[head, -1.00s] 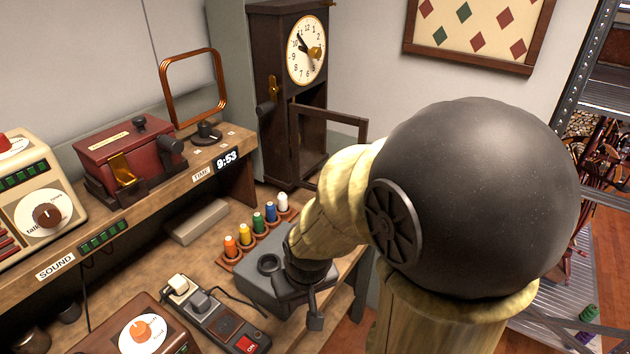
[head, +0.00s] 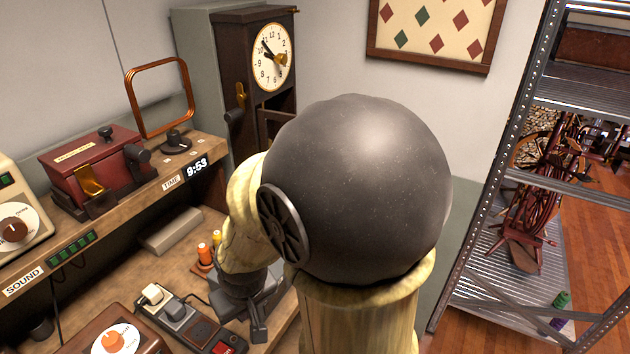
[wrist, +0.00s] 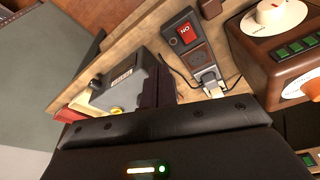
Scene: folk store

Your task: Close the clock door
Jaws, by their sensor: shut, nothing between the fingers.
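The clock (head: 230,60) is a tall dark wooden case with a white dial, at the back of the bench in the head view. A strip of its door frame (head: 275,117) shows below the dial, sticking out to the right. My arm hides most of the door, so I cannot tell its exact angle now. My gripper (head: 258,328) points down over the bench in front of the clock, apart from the door, shut and empty. In the wrist view, its dark fingers (wrist: 158,88) show beside a grey box (wrist: 122,82). The clock is not recognisable there.
A red box (head: 92,170) and a copper frame (head: 160,97) stand on the shelf left of the clock. Orange and yellow spools (head: 204,252) and a power strip (head: 180,318) are on the bench. A metal rack (head: 495,165) stands at right.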

